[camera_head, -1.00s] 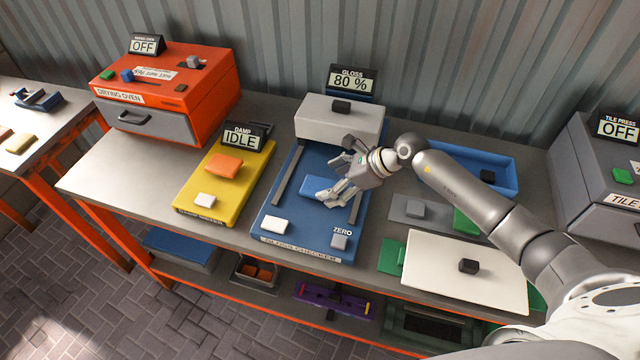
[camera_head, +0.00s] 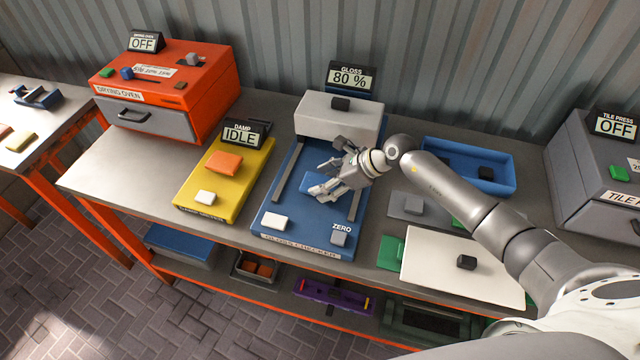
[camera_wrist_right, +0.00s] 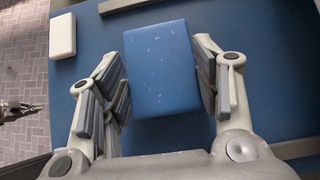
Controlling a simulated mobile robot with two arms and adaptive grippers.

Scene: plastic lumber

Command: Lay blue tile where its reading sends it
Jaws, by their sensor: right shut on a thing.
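The blue tile (camera_head: 312,181) lies on the blue bed of the gloss checker (camera_head: 290,240), whose display (camera_head: 351,79) reads 80 %. My right gripper (camera_head: 318,180) is shut on the tile, one finger along each side. In the right wrist view the tile (camera_wrist_right: 160,65), with small pale specks on top, sits between the fingers (camera_wrist_right: 165,85). The damp meter (camera_head: 188,198) is yellow, reads IDLE and carries an orange tile (camera_head: 224,162). At the wrist view's left edge, a small dark jaw-like part, probably my left gripper (camera_wrist_right: 18,111), is too small to judge.
The red drying oven (camera_head: 195,75) at the back left and the grey tile press (camera_head: 590,185) at the right both read OFF. A blue tray (camera_head: 445,150) and a white board with a dark knob (camera_head: 490,275) are right of the checker. A lower shelf holds several bins.

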